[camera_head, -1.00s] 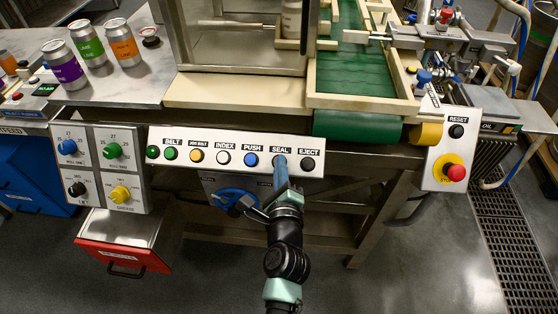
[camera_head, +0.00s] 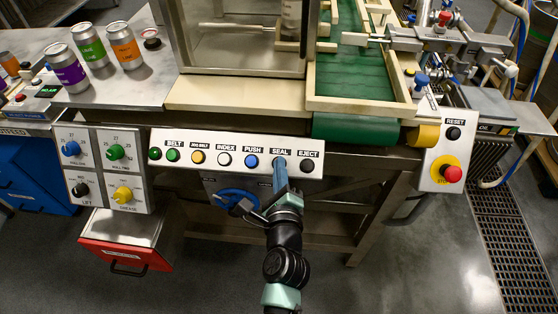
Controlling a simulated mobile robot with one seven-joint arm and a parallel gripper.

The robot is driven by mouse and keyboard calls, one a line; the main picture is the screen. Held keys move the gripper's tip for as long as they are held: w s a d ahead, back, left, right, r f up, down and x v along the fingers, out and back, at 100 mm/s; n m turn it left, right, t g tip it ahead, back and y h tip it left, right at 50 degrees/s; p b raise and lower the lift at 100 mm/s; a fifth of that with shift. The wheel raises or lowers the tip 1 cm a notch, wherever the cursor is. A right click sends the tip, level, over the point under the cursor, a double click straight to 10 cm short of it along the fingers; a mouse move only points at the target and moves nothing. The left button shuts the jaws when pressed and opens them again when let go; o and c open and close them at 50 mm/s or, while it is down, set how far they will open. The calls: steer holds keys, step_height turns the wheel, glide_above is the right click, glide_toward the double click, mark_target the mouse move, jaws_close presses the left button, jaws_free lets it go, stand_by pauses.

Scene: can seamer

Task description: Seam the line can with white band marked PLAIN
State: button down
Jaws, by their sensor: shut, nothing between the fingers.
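My gripper (camera_head: 279,167) is shut and empty. Its blue fingertips are at the SEAL button on the front button panel (camera_head: 188,147) and hide that button; I cannot tell whether they press it. The green conveyor belt (camera_head: 350,70) runs to the right of the enclosure.
Several labelled cans, one purple (camera_head: 66,70), stand on the left table. A dial panel (camera_head: 107,170) is at left. The RESET button (camera_head: 453,133) and red stop button (camera_head: 452,174) are at right. A blue handwheel (camera_head: 236,195) sits below the button panel.

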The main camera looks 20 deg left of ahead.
steer(key=s+r+p, duration=0.1)
steer(key=r+p, duration=0.1)
steer(key=s+r+p, duration=0.1)
steer(key=shift+s+d+r, duration=0.3)
steer(key=shift+d+r, duration=0.1)
stand_by(0.5)
steer(key=w+d+r+n+t+p, duration=0.2)
steer(key=r+n, duration=0.5)
steer(key=r, duration=1.1)
steer(key=w+d+r+n+t+p, duration=0.1)
steer(key=d+r+n+t, duration=0.4)
steer(key=r, duration=1.2)
steer(key=s+d+r+n+t+h, duration=0.1)
steer(key=s+d+r+n+h, duration=0.1)
steer(key=r, duration=0.6)
steer(key=s+d+r+n+t+h+p, duration=0.1)
steer(key=s+d+r+n+t+h, duration=0.1)
steer(key=s+r, duration=0.5)
steer(key=s+d+r+n+t+h+p, duration=0.1)
steer(key=s+d+r+n, duration=0.3)
steer(key=r, duration=0.6)
steer(key=shift+s+n+t+h, duration=0.3)
steer(key=shift+t+h, duration=0.4)
steer(key=shift+h, duration=0.1)
steer(key=shift+f, duration=0.1)
